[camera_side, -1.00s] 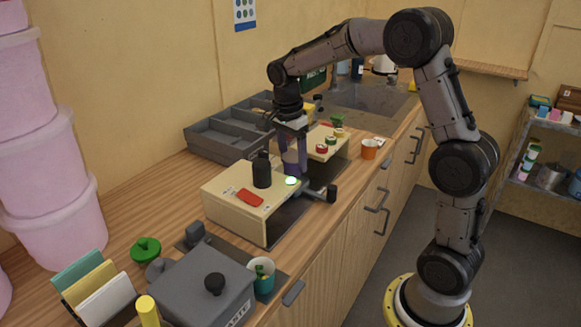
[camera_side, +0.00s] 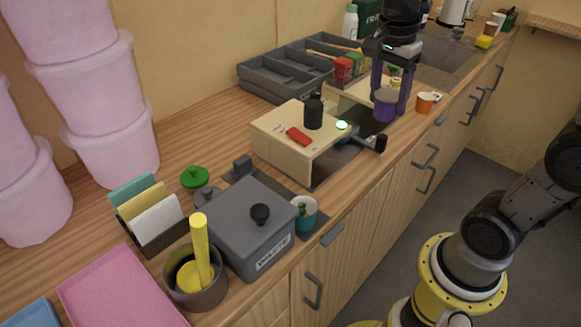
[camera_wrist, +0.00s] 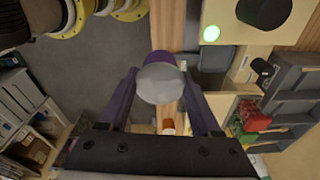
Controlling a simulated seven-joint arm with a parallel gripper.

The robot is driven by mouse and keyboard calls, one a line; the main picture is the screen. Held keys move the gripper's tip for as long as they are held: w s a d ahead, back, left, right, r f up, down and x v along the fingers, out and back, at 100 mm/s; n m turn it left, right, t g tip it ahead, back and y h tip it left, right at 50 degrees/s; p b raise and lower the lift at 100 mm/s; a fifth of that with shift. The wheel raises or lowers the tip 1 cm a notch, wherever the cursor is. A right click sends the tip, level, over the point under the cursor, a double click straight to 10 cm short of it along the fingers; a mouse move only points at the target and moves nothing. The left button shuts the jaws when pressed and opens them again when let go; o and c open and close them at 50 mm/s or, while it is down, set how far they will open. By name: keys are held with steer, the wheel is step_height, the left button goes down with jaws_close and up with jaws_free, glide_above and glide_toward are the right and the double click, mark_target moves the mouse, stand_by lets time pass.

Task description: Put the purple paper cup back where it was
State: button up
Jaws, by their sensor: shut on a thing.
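The purple paper cup (camera_side: 386,108) is held upright between the fingers of my gripper (camera_side: 389,100) in the side view. It is near the end of the second cream box, over or on a dark strip of the worktop. I cannot tell whether its base touches the surface. In the wrist view the purple cup (camera_wrist: 161,57) shows a round grey end between the purple fingers of my gripper (camera_wrist: 160,80).
A cream machine (camera_side: 275,140) with a black knob, a red item and a lit green spot stands to the left. An orange cup (camera_side: 425,103) stands just to the right, near the counter edge. A grey compartment tray (camera_side: 285,72) lies behind. A grey lidded box (camera_side: 250,215) is nearer.

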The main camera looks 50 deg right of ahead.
steer(key=s+a+f+n+t, duration=0.1)
steer(key=a+n, duration=0.7)
steer(key=a, duration=1)
steer(key=w+a+f, duration=0.1)
steer(key=w+f, duration=0.2)
steer(key=w, duration=0.1)
steer(key=w+a+f, duration=0.1)
steer(key=w+f, duration=0.2)
steer(key=w, duration=0.1)
steer(key=w+a+f, duration=0.2)
steer(key=w+f, duration=0.1)
steer(key=w, duration=0.1)
steer(key=shift+a+f, duration=0.1)
steer(key=shift+f, duration=0.15)
steer(key=shift+w+a+f, duration=0.1)
steer(key=shift+w+f, duration=0.05)
steer(key=shift+f, duration=0.75)
steer(key=shift+w+f, duration=0.1)
steer(key=shift+f, duration=0.75)
steer(key=shift+f, duration=0.1)
steer(key=o, duration=1.4)
steer(key=shift+o, duration=0.2)
